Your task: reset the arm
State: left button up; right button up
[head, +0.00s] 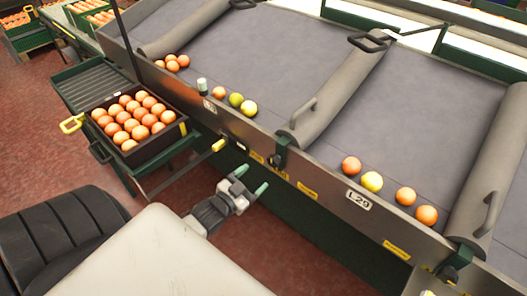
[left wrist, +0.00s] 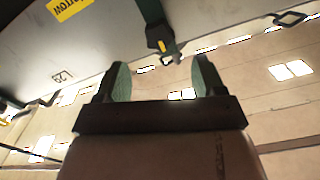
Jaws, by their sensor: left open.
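My left gripper (head: 251,181) is at the lower middle of the head view, in front of the conveyor's metal side wall. Its two green-tipped fingers are apart with nothing between them. In the left wrist view the open fingers (left wrist: 155,82) point up toward a light ceiling, with the metal wall at the upper left. My right gripper does not show in either view.
The sorting conveyor (head: 330,165) runs across, with oranges and yellow-green fruit along its near edge. Grey padded dividers (head: 335,97) split it. At left, a black crate (head: 153,146) full of oranges sits on a green stand (head: 88,85). Red floor is open below.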

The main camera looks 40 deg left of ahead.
pick_arm(q)
jog(key=shift+s, duration=1.1)
jog(key=s+d+f+n+g+y, duration=0.1)
jog(key=s+f+g, duration=0.45)
jog(key=f, duration=0.85)
jog(key=s+d+f+n+g+y, duration=0.15)
jog(key=s+f+g, duration=0.4)
jog(key=f, duration=0.85)
jog(key=s+d+f+g, duration=0.3)
jog(key=s+f, duration=0.3)
jog(key=s, duration=0.5)
jog(key=s+d+f+g, duration=0.3)
jog(key=s+d+f, duration=0.1)
jog(key=s, duration=0.7)
jog(key=shift+s+d+f+h, duration=0.25)
jog(key=shift+f+h, duration=0.2)
jog(key=shift+f, duration=0.45)
